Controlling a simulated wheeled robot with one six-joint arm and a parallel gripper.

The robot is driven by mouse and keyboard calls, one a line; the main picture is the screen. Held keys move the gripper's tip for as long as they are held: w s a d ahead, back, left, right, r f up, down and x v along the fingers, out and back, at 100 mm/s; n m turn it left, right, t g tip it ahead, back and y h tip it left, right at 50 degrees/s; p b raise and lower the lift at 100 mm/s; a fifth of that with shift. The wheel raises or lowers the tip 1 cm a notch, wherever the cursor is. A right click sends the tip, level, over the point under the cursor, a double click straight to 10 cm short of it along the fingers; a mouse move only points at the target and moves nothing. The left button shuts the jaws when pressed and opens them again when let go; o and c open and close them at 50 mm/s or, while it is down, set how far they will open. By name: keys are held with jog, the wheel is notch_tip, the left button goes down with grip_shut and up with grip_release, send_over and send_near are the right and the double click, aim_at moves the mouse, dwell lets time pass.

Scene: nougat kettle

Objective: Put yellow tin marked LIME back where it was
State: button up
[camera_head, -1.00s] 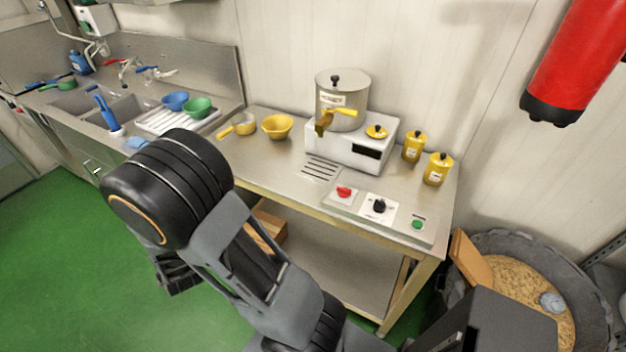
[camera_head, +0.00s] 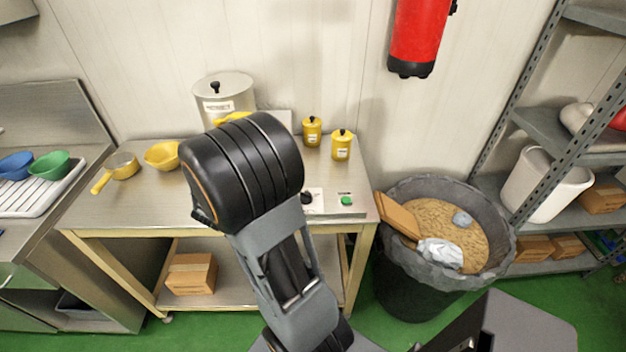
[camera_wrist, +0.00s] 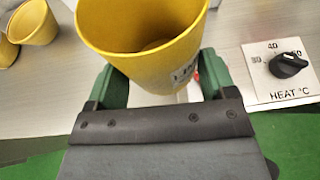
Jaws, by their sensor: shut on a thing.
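In the wrist view, my gripper (camera_wrist: 165,82) has its green fingers shut on a yellow tin (camera_wrist: 140,45). The tin is open at the top, and its dark-lettered label is only partly visible, so I cannot read the whole word. In the head view, my black and grey arm hides the gripper and the held tin. Two other yellow tins with black-knobbed lids, a rear one (camera_head: 312,132) and a front one (camera_head: 342,146), stand at the right end of the steel table (camera_head: 130,200). Their labels are too small to read.
A steel pot (camera_head: 222,92) stands at the back of the table. A heat dial (camera_wrist: 288,65) lies right of the held tin. A grey bin (camera_head: 405,285) stands right of the table.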

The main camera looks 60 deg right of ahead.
jog(key=s+d+r+m+g+h+b, duration=0.25)
jog(key=s+d+m+g, duration=0.6)
jog(key=s+d, duration=0.75)
jog(key=shift+g+y, duration=0.25)
jog(key=shift+g, duration=0.1)
jog(key=w+d+f, duration=0.4)
jog(key=w+d+f+p, duration=0.1)
jog(key=w+d+f, duration=0.3)
jog(key=d+f, duration=0.1)
jog(key=shift+w+d+f, duration=0.25)
jog(key=shift+w, duration=0.1)
jog(key=shift+w+d+f+p, duration=0.15)
jog(key=shift+f+p, duration=0.25)
jog(key=shift+f, duration=0.4)
jog(key=shift+w+d+f+p, duration=0.1)
jog(key=shift+f+p, duration=0.3)
jog(key=shift+f, duration=0.35)
jog(key=shift+a+f, duration=0.1)
jog(key=shift+f, duration=0.25)
jog(key=shift+f, duration=0.15)
jog(key=o, duration=1.1)
jog(key=shift+o, duration=0.2)
